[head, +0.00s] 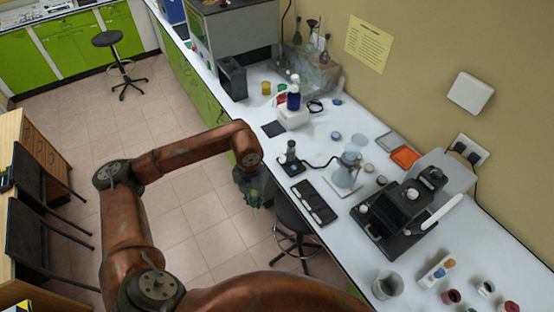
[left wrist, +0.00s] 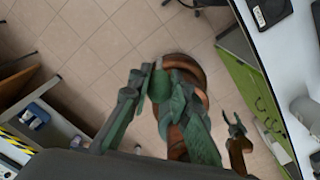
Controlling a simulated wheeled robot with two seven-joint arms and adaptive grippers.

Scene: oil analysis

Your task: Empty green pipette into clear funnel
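My left gripper (head: 253,195) hangs over the floor beside the bench edge, pointing down. A clear glass funnel-shaped piece (head: 351,154) tops a glass vessel (head: 344,177) on a pale plate on the bench, right of my left gripper. My right gripper (left wrist: 236,125) shows small in the left wrist view; its opening is unclear.
A black stool (head: 293,220) stands under the bench edge near my left gripper. A black instrument (head: 400,205) stands right of the glassware. A small rack with blue and orange pieces (head: 437,270) and a glass beaker (head: 387,285) stand at the bench's near end.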

